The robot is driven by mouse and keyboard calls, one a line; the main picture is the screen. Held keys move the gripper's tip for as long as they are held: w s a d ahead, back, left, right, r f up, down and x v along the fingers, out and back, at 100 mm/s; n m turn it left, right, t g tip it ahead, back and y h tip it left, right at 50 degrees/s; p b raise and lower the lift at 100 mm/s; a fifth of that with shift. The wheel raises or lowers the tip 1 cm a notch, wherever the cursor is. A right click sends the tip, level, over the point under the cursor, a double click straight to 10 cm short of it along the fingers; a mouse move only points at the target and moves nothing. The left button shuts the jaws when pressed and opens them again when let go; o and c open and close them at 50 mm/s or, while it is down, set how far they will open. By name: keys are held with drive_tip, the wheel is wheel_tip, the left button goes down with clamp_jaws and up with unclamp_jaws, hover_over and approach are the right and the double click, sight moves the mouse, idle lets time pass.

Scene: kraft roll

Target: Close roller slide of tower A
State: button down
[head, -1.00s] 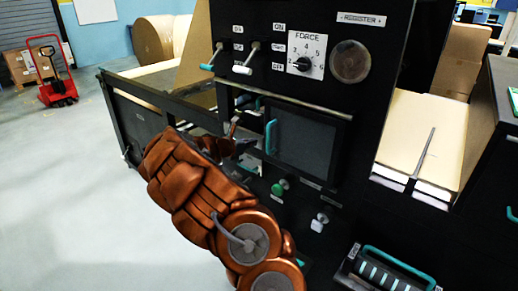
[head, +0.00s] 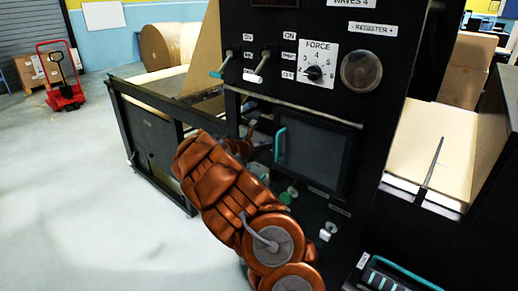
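The black machine tower (head: 385,120) stands at centre right. No label reading tower A is legible. A dark square panel (head: 318,155) with a teal vertical handle (head: 280,145) is on its front. Lower right, a drawer-like unit (head: 385,280) with a teal bar handle and pale teal stripes sticks out; it is cut off by the bottom edge. I cannot tell for sure which is the roller slide. My copper-coloured arm reaches up from the bottom centre. My gripper (head: 243,145) is left of the panel's handle, mostly hidden by my arm; its fingers and any contact cannot be made out.
Above are two toggle switches (head: 263,62), a FORCE dial (head: 316,72) and a round dark disc (head: 361,70). A green knob (head: 288,196) and a white knob (head: 327,231) sit below the panel. A dark frame (head: 150,140) extends left. Open floor (head: 60,200) lies left.

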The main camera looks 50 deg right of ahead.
drive_tip(key=f+b+v, duration=0.1)
drive_tip(key=b+v, duration=0.1)
drive_tip(key=v, duration=1.2)
drive_tip(key=shift+w, duration=0.15)
drive_tip(key=shift+a, duration=0.15)
drive_tip(key=s+a+r+m+g+y, duration=0.1)
drive_tip(key=s+a+r+m+y, duration=0.1)
drive_tip(key=s+a+m, duration=0.45)
drive_tip(key=s+a+r+m+g+y, duration=0.1)
drive_tip(key=s+a+r+m+y, duration=0.15)
drive_tip(key=s+a+m, duration=0.4)
drive_tip(key=s+a+f+m+y, duration=0.1)
drive_tip(key=s+a+f+y, duration=0.1)
drive_tip(key=s+a, duration=0.4)
drive_tip(key=s+a+f+m+y, duration=0.2)
drive_tip(key=s+a, duration=0.5)
drive_tip(key=a, duration=0.6)
drive_tip(key=s+a+f+m+y, duration=0.1)
drive_tip(key=s+a+f+y, duration=0.2)
drive_tip(key=s+a+y, duration=0.3)
drive_tip(key=a, duration=0.4)
drive_tip(key=shift+s+a+f+m, duration=0.2)
drive_tip(key=shift+s+a+m, duration=0.05)
drive_tip(key=shift+s+m, duration=0.15)
